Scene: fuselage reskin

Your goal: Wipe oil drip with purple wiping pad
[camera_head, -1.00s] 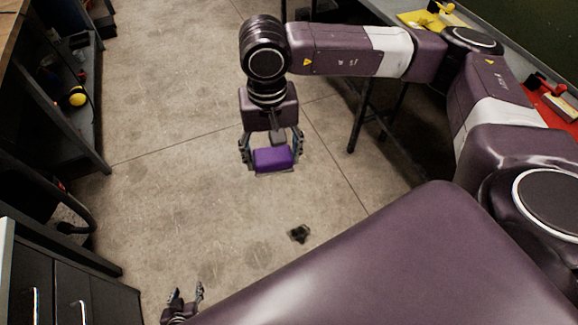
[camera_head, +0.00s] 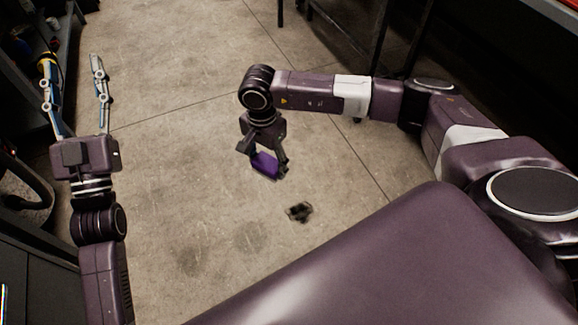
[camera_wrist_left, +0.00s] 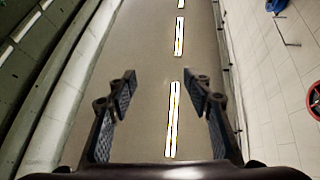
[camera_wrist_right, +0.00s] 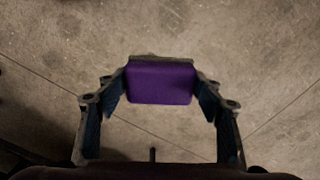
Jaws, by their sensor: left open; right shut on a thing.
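The purple wiping pad (camera_head: 266,164) is held between the fingers of my right gripper (camera_head: 268,166), which points down above the concrete floor. In the right wrist view the purple pad (camera_wrist_right: 161,82) sits between both fingertips, with a grey edge behind it. The dark oil drip (camera_head: 299,212) is a small black patch on the floor, below and right of the pad in the head view. My left gripper (camera_head: 72,72) is open and empty at the left, its fingers spread wide. In the left wrist view its fingers (camera_wrist_left: 160,88) also stand apart with nothing between them.
Dark shelving (camera_head: 55,60) stands along the left edge, with a dark cabinet (camera_head: 40,270) at lower left. Dark table legs (camera_head: 380,40) stand at the back right. The floor (camera_head: 190,170) between my arms is clear apart from faint stains.

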